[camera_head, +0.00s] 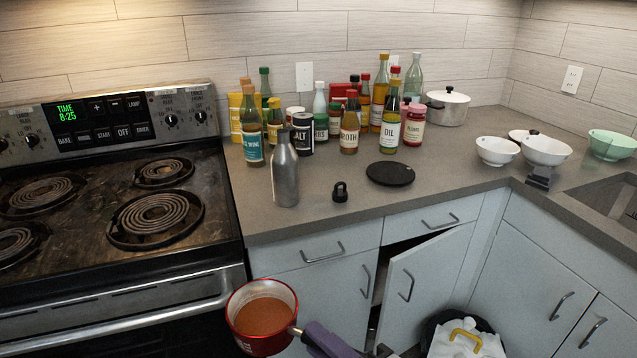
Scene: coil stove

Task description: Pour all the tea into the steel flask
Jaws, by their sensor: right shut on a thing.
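The steel flask (285,172) stands upright on the counter near its front left edge. A small black cap with a loop (340,192) sits on the counter to its right. A red saucepan (240,339) with orange-brown tea (264,316) inside is held in front of the counter, below and in front of the flask and apart from it. My right gripper (312,337) is shut on the saucepan's handle at the bottom of the view. The pan looks about level. My left gripper is not in view.
A coil stove (100,215) is at the left. Bottles and jars crowd the counter behind the flask; a black round lid (390,173) lies to its right. A cupboard door (420,290) stands ajar below the counter, near a bin bag (467,340). White bowls (545,151) are at the right.

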